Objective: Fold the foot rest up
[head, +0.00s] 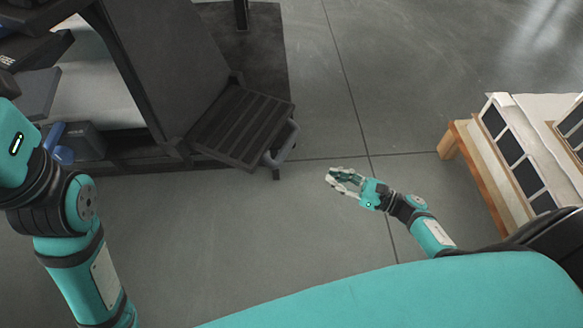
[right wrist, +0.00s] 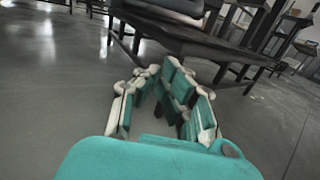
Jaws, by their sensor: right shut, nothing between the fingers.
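The foot rest (head: 242,125) is a dark slatted plate in the head view. It sticks out low from the foot of a tall dark panel (head: 165,60), and its ribbed face shows. A grey bent tube (head: 284,146) shows at its right edge. My right gripper (head: 332,178) is to the right of the foot rest and nearer to me, over bare floor and apart from it. Its fingers are shut and empty; the closed fingertips also show in the right wrist view (right wrist: 160,72). My left arm comes in at the left edge; its gripper is out of view.
A wooden table (head: 470,165) with dark-panelled white items stands at the right. Dark shelving with a blue item (head: 60,150) is at the left. The right wrist view shows a low dark platform (right wrist: 190,40) ahead. Grey floor (head: 330,240) lies clear between.

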